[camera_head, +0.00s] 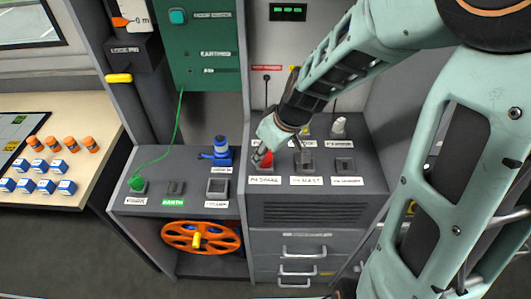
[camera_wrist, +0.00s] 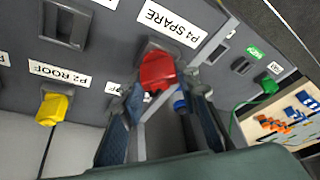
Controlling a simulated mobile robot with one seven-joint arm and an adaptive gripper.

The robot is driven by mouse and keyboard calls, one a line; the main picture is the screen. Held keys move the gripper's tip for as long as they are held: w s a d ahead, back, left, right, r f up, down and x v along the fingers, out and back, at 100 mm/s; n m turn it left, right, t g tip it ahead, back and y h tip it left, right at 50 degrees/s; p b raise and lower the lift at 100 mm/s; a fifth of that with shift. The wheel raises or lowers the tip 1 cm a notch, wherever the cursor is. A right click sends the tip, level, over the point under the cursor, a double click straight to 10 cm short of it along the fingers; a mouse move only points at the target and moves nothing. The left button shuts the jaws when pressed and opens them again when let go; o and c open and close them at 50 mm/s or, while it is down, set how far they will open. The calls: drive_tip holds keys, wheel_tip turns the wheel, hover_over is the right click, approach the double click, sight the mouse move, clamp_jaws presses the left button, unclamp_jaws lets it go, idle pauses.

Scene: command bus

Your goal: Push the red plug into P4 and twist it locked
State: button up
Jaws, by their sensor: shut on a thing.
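The red plug (camera_head: 267,160) stands at the socket behind the P4 SPARE label (camera_head: 265,181), on the grey console. In the wrist view the red plug (camera_wrist: 158,70) is between my fingertips, against the dark P4 socket (camera_wrist: 150,47) beside its label. My gripper (camera_head: 260,152) reaches down from the upper right and is shut on the red plug; the wrist view shows both fingers of my gripper (camera_wrist: 160,92) around its near end. How deep the plug sits and whether it is turned cannot be told, as the fingers and plug hide the joint.
The MAST socket (camera_head: 304,160) and another socket (camera_head: 345,165) lie right of P4. A yellow plug (camera_wrist: 54,109) sits by the P2 ROOF label. A green plug (camera_head: 137,184) with a cord, a blue fitting (camera_head: 220,150) and an orange reel (camera_head: 201,238) are left.

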drive_tip(key=shift+s+f+m, duration=0.15)
drive_tip(key=shift+m, duration=0.25)
drive_tip(key=o, duration=1.2)
drive_tip(key=shift+r, duration=0.2)
